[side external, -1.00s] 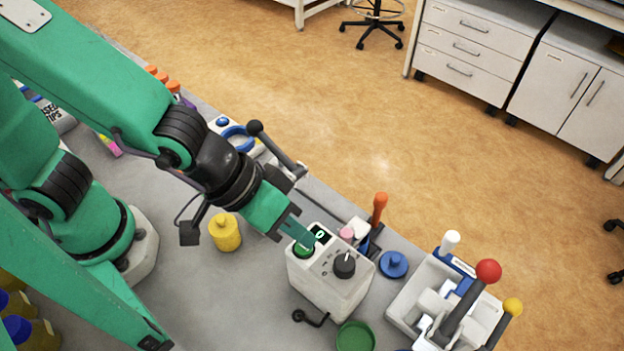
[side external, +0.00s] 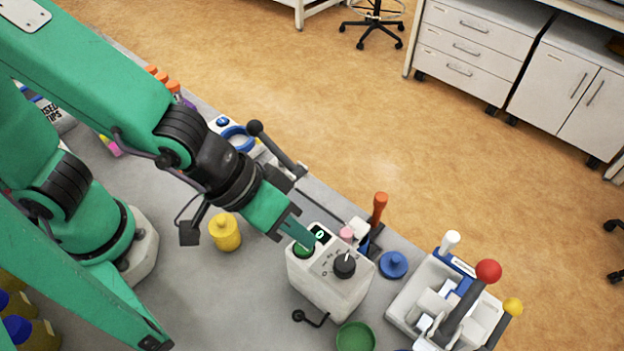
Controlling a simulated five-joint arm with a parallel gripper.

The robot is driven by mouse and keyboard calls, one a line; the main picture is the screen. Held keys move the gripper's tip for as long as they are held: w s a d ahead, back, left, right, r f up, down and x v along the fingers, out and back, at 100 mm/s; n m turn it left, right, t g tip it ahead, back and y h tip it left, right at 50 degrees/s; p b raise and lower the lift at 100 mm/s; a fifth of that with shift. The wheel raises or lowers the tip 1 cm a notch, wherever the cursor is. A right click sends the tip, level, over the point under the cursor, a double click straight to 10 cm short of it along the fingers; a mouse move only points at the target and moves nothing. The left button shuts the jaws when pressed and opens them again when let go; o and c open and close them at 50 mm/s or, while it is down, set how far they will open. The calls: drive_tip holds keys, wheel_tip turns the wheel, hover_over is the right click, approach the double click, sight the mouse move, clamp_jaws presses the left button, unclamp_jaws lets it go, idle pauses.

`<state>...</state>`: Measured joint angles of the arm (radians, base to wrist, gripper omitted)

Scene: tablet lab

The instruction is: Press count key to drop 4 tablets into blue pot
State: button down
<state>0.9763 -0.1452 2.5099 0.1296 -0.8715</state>
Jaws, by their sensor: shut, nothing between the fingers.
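The white tablet counter (side external: 330,291) stands on the grey bench with a black dial (side external: 345,265) and a small dark display (side external: 320,235) on top. Its green count key (side external: 302,251) is at the top left, partly hidden by my gripper. My gripper (side external: 309,246) is shut and empty, its tips at the key; whether they touch it I cannot tell. A blue lidded pot or stopper (side external: 393,264) stands right of the counter. A green dish (side external: 355,337) sits in front. No loose tablets can be made out.
A yellow pot (side external: 225,232) stands left of the counter.

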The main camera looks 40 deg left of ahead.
drive_tip(key=shift+f, duration=0.15)
drive_tip(key=shift+f, duration=0.25)
